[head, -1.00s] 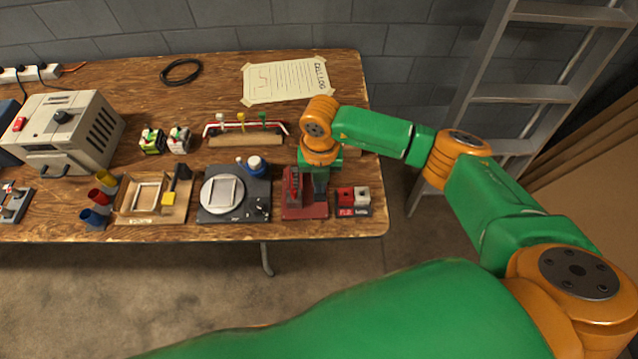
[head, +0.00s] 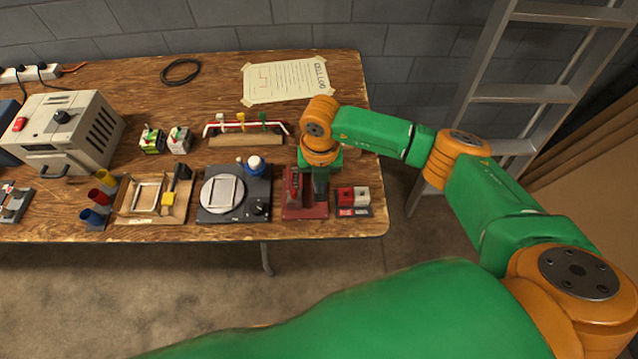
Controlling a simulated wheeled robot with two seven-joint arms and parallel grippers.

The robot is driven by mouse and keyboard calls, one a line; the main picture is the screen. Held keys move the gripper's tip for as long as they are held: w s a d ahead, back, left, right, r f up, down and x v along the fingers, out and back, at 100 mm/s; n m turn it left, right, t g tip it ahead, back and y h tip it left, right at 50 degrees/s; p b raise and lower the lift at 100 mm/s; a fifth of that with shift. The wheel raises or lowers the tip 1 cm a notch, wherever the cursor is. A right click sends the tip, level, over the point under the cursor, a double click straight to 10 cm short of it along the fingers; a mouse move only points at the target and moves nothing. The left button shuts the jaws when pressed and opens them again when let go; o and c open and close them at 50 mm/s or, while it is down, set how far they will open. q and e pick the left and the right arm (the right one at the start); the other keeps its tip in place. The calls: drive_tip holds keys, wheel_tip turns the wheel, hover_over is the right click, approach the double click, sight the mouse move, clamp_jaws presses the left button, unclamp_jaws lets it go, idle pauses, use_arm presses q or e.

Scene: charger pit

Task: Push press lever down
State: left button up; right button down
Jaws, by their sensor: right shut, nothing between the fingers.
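The press is a small red device with a red base (head: 304,211) near the right front of the wooden table. Its dark red upright part (head: 293,185) stands on the left of the base. My right gripper (head: 320,193) points down over the right side of the press, shut and empty. My green and orange right arm partly hides the back of the press. I cannot make out the lever clearly or tell whether the gripper touches it. My left gripper is not in view.
Right of the press is a holder with red and white blocks (head: 345,196). Left of it is a black unit with a round plate (head: 221,197). A rack with coloured clips (head: 245,139) stands behind. The table's front edge (head: 330,237) is close.

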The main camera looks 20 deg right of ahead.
sight(320, 196)
drive_tip(key=shift+f, duration=0.2)
drive_tip(key=shift+f+b, duration=1.3)
drive_tip(key=shift+b, duration=0.05)
drive_tip(key=shift+f+b, duration=1.05)
drive_tip(key=shift+f, duration=0.1)
drive_tip(key=shift+r, duration=0.15)
wheel_tip(320, 196, up, 8)
drive_tip(key=p, duration=0.7)
drive_tip(key=shift+r, duration=0.1)
